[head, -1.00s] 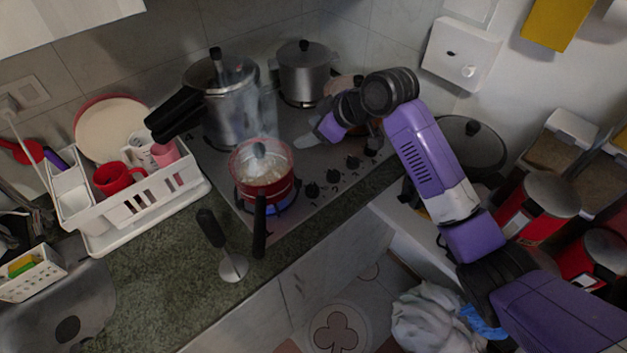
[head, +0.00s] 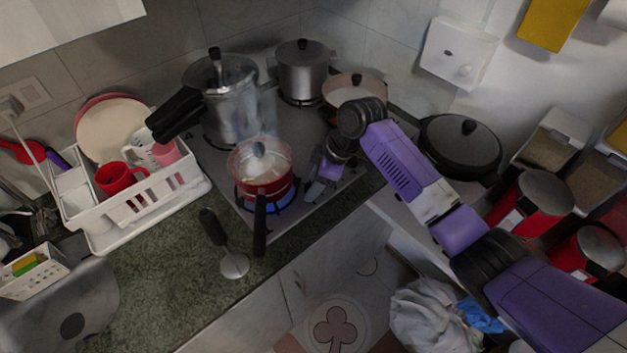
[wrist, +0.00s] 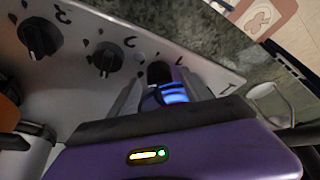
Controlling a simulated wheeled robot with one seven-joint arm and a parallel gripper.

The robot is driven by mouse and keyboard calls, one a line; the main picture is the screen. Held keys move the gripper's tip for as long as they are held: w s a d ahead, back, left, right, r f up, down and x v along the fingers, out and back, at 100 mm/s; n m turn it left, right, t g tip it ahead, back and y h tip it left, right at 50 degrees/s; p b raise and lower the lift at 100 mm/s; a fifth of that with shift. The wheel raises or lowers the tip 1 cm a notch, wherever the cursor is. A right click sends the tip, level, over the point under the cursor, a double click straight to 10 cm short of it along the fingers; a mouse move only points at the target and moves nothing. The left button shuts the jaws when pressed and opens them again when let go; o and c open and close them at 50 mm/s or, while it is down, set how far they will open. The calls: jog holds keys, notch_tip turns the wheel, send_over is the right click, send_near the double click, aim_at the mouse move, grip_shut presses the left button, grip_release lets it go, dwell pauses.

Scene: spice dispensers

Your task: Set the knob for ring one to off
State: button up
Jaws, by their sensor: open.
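My gripper (head: 318,188) is low over the front of the stove (head: 222,172), just right of the red pot (head: 262,170). In the wrist view my gripper (wrist: 161,82) is open, its fingers either side of a dark knob (wrist: 159,71) beside a printed mark that looks like "1". I cannot tell whether the fingers touch it. A blue glow lies between the fingers. Two more black knobs, one nearer (wrist: 107,58) and one farther (wrist: 41,37), stand to the left in that view. A blue flame (head: 270,206) burns under the red pot. My arm hides most knobs in the head view.
A pressure cooker (head: 222,105), a grey pot (head: 303,72) and a shallow pan (head: 352,90) stand on the stove. A lidded black pan (head: 462,145) sits at right.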

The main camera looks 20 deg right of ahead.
jog(key=shift+f, duration=0.2)
jog(key=shift+c, duration=0.3)
grip_shut()
jog(key=shift+w, duration=0.1)
